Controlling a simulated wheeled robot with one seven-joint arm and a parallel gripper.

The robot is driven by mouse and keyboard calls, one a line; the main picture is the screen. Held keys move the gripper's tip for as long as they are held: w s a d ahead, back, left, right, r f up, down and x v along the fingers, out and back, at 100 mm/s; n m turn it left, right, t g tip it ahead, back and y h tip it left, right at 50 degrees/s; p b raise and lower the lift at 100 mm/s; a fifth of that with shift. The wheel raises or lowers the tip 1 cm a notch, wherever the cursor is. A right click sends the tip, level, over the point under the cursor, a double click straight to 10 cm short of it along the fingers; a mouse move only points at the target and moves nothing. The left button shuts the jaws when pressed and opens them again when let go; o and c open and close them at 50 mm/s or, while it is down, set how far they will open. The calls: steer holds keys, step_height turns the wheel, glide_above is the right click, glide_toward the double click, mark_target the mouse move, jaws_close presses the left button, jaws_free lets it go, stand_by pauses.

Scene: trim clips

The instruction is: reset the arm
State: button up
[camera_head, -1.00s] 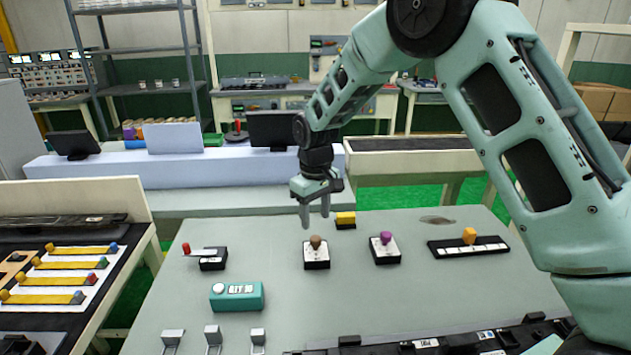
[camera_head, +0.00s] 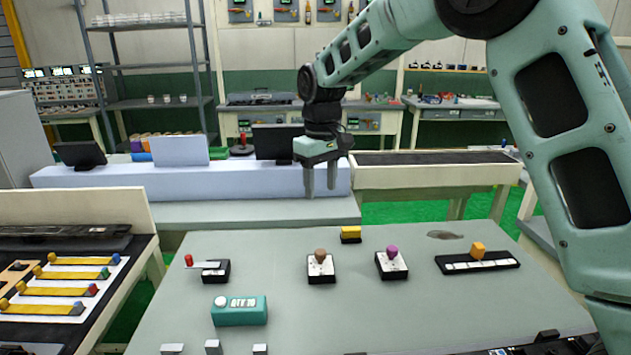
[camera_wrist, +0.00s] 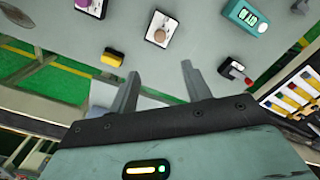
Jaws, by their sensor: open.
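My gripper (camera_head: 321,180) is open and empty, held above the far edge of the grey table (camera_head: 300,260), with its fingers pointing down. In the wrist view its two fingers (camera_wrist: 158,88) stand well apart with nothing between them. On the table below are a brown-knobbed joystick (camera_head: 320,266), a purple-knobbed joystick (camera_head: 391,263), a yellow-topped block (camera_head: 350,234), a red-tipped lever box (camera_head: 215,270), a teal display box (camera_head: 239,311) and a black slider strip with an orange knob (camera_head: 478,261). My gripper touches none of them.
A side bench with yellow bars (camera_head: 70,275) stands at the left. A long white ledge (camera_head: 190,178) with dark screens lies behind the table. A conveyor-like bench (camera_head: 432,172) is at the back right. The air around my gripper looks clear.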

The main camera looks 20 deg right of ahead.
steer(key=s+a+n+y, duration=0.1)
steer(key=s+a, duration=0.4)
steer(key=s, duration=0.5)
steer(key=s+a+n, duration=0.1)
steer(key=s+a, duration=0.4)
steer(key=s, duration=0.5)
steer(key=s+d+f+n, duration=0.1)
steer(key=s+f, duration=0.3)
steer(key=s, duration=1.2)
steer(key=shift+f, duration=0.15)
